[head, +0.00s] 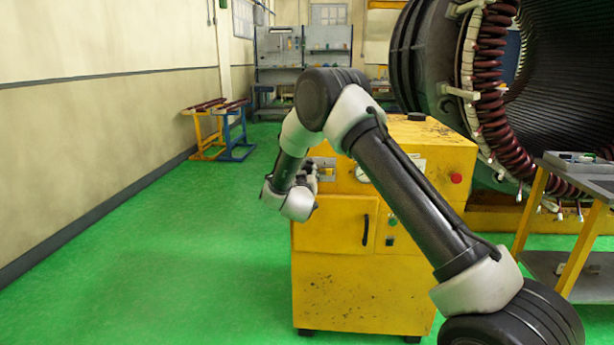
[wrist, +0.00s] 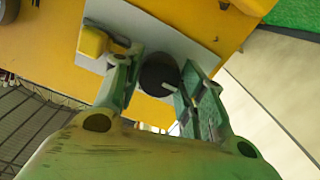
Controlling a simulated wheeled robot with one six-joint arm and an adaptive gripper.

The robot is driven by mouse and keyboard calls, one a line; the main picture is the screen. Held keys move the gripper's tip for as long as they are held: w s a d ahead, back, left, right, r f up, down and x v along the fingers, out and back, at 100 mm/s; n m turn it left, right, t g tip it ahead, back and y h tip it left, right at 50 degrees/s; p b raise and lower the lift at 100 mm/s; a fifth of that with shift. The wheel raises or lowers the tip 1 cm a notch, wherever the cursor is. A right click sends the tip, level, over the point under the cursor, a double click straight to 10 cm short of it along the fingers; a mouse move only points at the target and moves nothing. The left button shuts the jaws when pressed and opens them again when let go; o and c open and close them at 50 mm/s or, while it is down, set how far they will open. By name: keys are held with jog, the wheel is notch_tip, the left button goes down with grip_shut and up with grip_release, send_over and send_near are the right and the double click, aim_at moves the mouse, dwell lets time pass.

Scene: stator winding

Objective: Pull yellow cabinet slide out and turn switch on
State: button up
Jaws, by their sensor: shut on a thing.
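The yellow cabinet (head: 345,285) stands on the green floor, in the middle of the head view. My gripper (head: 314,176) is at the left part of its upper front, partly hidden by my own arm. In the wrist view my gripper (wrist: 163,65) has its two fingers on either side of a dark round knob (wrist: 156,76) and is shut on it. The knob sits by a grey plate (wrist: 185,42) on the yellow face. A yellow block (wrist: 92,41) is beside the left finger on the same plate. I cannot tell which part is the slide.
The cabinet front also has a door with a black handle (head: 366,229), a round gauge (head: 362,173) and a red button (head: 456,178). The large stator (head: 440,60) is behind at the right. A metal cart (head: 570,265) stands at the far right. The floor at left is clear.

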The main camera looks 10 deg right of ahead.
jog(key=shift+a+m, duration=0.1)
jog(key=shift+m, duration=8.7)
jog(key=o, duration=1)
jog(key=v, duration=1.2)
